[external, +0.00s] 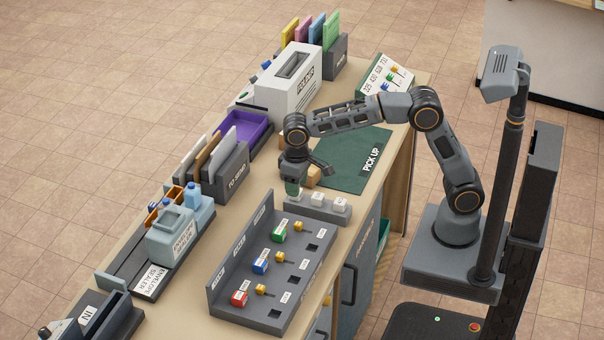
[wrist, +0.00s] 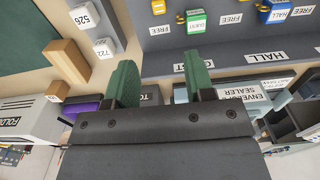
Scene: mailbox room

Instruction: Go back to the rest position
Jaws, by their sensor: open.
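My gripper (external: 293,190) hangs low over the table, in front of the white-topped cubes and beside the green mat. In the wrist view its two green fingers (wrist: 162,82) stand apart with nothing between them. My arm stretches from its base at the right across the green mat, bent at the elbow. No object is held.
A grey rack with white cubes (external: 318,213), a tan block (external: 313,180), a green PICK UP mat (external: 345,168) and a key board with coloured tags (external: 268,290) lie close by. Letter holder (external: 228,172), folder machine (external: 288,85) and envelope sealer (external: 172,240) line the far side.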

